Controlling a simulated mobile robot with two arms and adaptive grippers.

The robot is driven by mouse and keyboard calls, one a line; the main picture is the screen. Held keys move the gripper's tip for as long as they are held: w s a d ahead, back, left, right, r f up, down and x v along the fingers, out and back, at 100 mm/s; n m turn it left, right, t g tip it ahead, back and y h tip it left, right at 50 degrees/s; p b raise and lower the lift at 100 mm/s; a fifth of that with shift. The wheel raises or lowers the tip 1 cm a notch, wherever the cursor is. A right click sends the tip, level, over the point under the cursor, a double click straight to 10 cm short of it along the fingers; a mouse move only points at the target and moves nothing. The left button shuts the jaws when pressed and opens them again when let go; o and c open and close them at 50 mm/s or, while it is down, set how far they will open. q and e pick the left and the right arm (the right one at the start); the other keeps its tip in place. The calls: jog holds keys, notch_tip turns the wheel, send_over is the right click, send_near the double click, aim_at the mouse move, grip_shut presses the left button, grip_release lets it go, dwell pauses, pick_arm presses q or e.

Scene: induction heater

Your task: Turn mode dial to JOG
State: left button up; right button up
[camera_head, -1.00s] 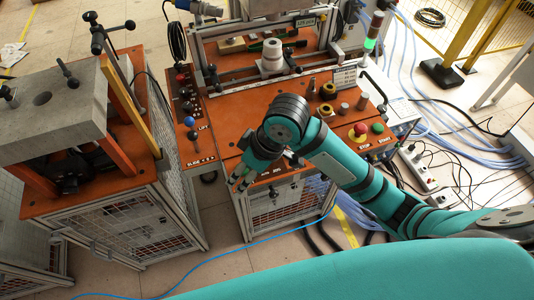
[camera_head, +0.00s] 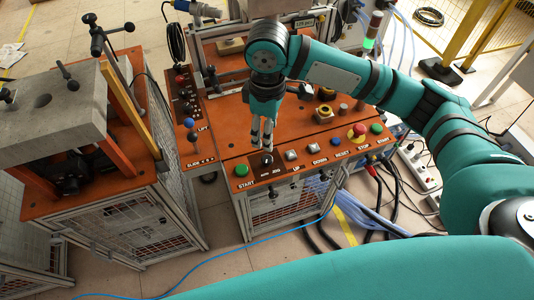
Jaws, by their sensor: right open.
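The mode dial (camera_head: 265,162) is a small black knob on the front edge of the orange panel, between the green START button and a grey button. Two small labels sit below it, too small to read surely. Which way its pointer faces is too small to tell. My right gripper (camera_head: 262,147) points down just above and behind the dial. Its fingers are apart and hold nothing. Whether a fingertip touches the dial I cannot tell. My left gripper is not in view.
The green START button (camera_head: 241,170) is left of the dial. Grey buttons (camera_head: 291,155), a blue button (camera_head: 337,141) and the red stop button (camera_head: 358,130) lie to the right. The blue lever knob (camera_head: 189,122) stands further left. Clear panel lies behind the dial.

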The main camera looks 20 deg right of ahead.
aim_at(267, 159)
notch_tip(267, 159, down, 11)
jog(key=shift+f+p, duration=0.1)
jog(key=shift+p, duration=0.45)
grip_shut()
